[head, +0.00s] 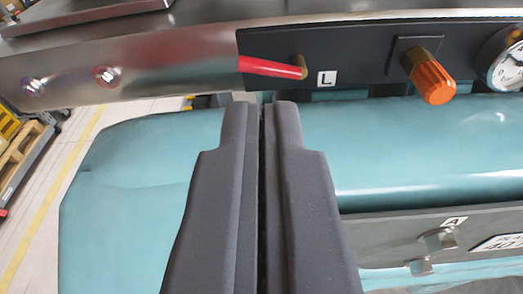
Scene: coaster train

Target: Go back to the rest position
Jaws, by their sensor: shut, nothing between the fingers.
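My gripper (260,112) is in the lower middle of the head view, with its two dark fingers side by side. It is shut and empty. A red lever (272,67) lies almost level on the panel, just above the fingertips, left of a white label marked L (327,79). An orange knob (429,80) is further right.
A round gauge (507,66) is at the right edge. Two round buttons (106,76) sit on the metal front at left. A teal padded body (420,145) lies below the panel. A grey plate marked A (400,232) is lower right. Floor with a yellow line (52,200) and a pallet (25,150) show at left.

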